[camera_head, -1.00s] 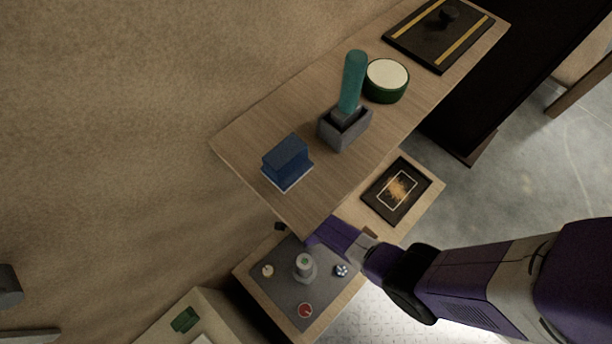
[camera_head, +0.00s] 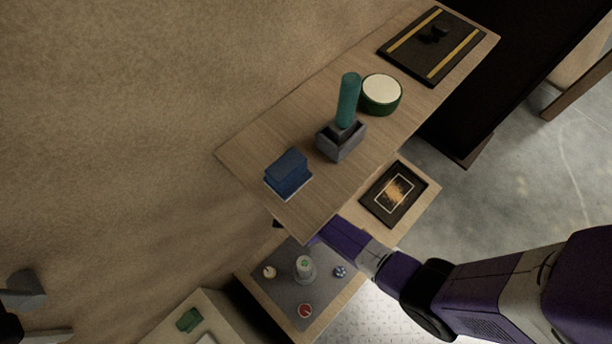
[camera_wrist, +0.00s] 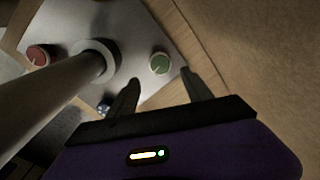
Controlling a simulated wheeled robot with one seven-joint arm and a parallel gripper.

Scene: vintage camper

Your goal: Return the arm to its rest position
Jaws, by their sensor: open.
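My gripper (camera_wrist: 163,88) is open in the wrist view, with two dark fingers apart and nothing between them. Beyond the fingertips lies a grey panel (camera_wrist: 205,47) with a red knob (camera_wrist: 38,55), a green knob (camera_wrist: 159,63) and a blue knob (camera_wrist: 104,106). A thick pale post (camera_wrist: 50,95) rises close by on the left of that view. In the head view my purple arm (camera_head: 345,238) reaches in from the lower right, and its end is hidden at the wooden shelf's lower edge, above the grey panel (camera_head: 285,290).
The wooden shelf (camera_head: 235,150) carries a blue block (camera_head: 288,172), a grey holder (camera_head: 341,145) with a teal cylinder (camera_head: 348,100), a green-rimmed round tin (camera_head: 381,94) and a dark board (camera_head: 440,45). A dark framed picture (camera_head: 394,193) lies below. Floor (camera_head: 540,160) is clear at the right.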

